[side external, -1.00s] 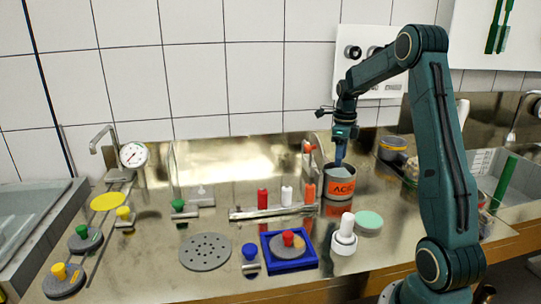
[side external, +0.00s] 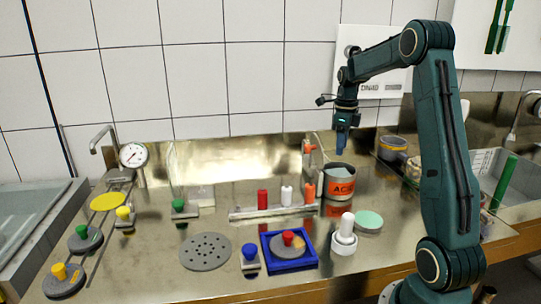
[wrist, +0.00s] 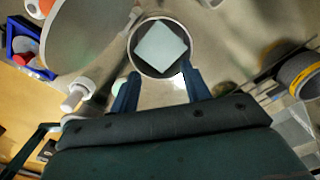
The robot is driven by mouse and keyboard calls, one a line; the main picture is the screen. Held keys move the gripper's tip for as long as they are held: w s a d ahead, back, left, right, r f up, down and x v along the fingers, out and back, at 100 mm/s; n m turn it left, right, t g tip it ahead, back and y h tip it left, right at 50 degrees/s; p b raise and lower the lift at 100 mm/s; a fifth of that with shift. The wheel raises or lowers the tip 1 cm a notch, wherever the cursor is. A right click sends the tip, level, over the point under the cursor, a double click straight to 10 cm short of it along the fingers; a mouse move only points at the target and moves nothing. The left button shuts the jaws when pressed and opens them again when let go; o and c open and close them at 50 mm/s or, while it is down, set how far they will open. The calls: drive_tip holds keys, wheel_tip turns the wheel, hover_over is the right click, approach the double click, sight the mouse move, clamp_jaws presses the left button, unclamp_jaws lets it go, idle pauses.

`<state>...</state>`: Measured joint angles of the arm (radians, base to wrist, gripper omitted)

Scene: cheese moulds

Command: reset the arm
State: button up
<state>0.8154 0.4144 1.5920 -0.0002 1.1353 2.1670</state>
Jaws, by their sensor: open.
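My gripper (side external: 341,148) hangs pointing down just above a round metal pot (side external: 337,186) with an orange label reading "ACI…". In the wrist view its two blue fingers (wrist: 160,76) stand apart with nothing between them. The pot shows beyond the fingertips there, with a pale square piece (wrist: 161,45) inside it. The fingers appear clear of the pot's rim.
A rack (side external: 275,212) with red, white and orange bottles stands left of the pot. A blue tray (side external: 268,255) holds a disc with a red knob. A white knobbed piece (side external: 345,236) and pale green disc (side external: 369,220) lie in front. A yellow-banded jar (side external: 392,149) stands right.

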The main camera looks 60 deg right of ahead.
drive_tip(key=s+a+r+n+t+h, duration=0.1)
drive_tip(key=s+a+r+n, duration=0.15)
drive_tip(key=a+n, duration=0.6)
drive_tip(key=s+a+r+n+t, duration=0.1)
drive_tip(key=a+r+n, duration=0.4)
drive_tip(key=a, duration=0.7)
drive_tip(key=s+a+n+t, duration=0.1)
drive_tip(key=s+a+n, duration=0.4)
drive_tip(key=n, duration=0.5)
drive_tip(key=s+a+n+t+y, duration=0.1)
drive_tip(key=s+a+n+t, duration=0.1)
drive_tip(key=s+a+n, duration=0.3)
drive_tip(key=a+f+n, duration=0.1)
drive_tip(key=a+n, duration=0.2)
drive_tip(key=n, duration=0.2)
drive_tip(key=shift+s+a+n+t, duration=0.3)
drive_tip(key=shift+s+a+n, duration=0.05)
drive_tip(key=shift+s, duration=0.05)
